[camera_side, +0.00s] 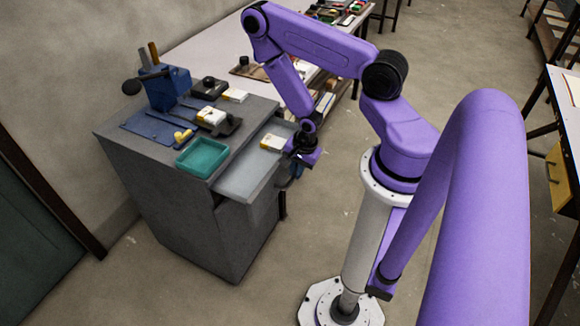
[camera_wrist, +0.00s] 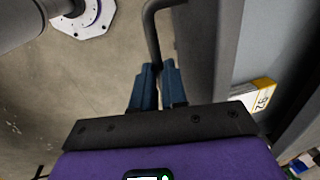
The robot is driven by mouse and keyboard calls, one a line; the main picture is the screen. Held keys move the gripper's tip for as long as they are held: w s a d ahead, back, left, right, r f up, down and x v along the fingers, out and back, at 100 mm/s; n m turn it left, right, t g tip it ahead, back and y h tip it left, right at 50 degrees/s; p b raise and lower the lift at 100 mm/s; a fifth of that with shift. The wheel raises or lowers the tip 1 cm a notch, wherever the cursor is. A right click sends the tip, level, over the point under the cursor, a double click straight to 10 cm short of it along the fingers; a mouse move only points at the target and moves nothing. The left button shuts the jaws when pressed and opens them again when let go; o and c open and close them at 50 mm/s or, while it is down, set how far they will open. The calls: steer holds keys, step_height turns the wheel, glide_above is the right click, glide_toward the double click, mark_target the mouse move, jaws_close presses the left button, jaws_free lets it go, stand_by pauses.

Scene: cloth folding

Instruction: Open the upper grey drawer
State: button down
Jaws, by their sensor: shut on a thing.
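The upper grey drawer (camera_side: 243,180) stands pulled out from the grey cabinet (camera_side: 165,190), with its inside showing. A small white and yellow box (camera_side: 272,142) lies in it; the box also shows in the wrist view (camera_wrist: 256,97). My gripper (camera_side: 296,170) is at the drawer's front, on the side away from the cabinet. In the wrist view, the blue fingers of my gripper (camera_wrist: 158,70) are shut on the dark bent handle (camera_wrist: 151,30), beside the drawer's grey front (camera_wrist: 207,45). The fingers' grip is partly hidden in the side view.
On the cabinet top are a teal tray (camera_side: 202,157), a blue vise (camera_side: 168,90), a blue mat (camera_side: 148,125) and small boxes. A long table (camera_side: 215,50) with tools stands behind. The floor (camera_side: 250,285) in front of the cabinet is clear.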

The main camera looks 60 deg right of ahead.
mark_target(256, 160)
steer(key=c, duration=1.2)
jaws_free()
steer(key=shift+o, duration=0.2)
steer(key=shift+w, duration=0.1)
steer(key=w, duration=1.3)
steer(key=shift+w, duration=0.3)
steer(key=s+r, duration=0.2)
steer(key=r, duration=0.6)
steer(key=s+r, duration=0.2)
steer(key=r, duration=0.7)
steer(key=s+a+r+n, duration=0.5)
steer(key=s+a+n, duration=0.1)
steer(key=n, duration=0.4)
steer(key=s+a+r+n+g, duration=0.1)
steer(key=s+a+r+n, duration=0.5)
steer(key=a+n, duration=0.3)
steer(key=shift+n+y, duration=0.3)
steer(key=shift+n, duration=0.2)
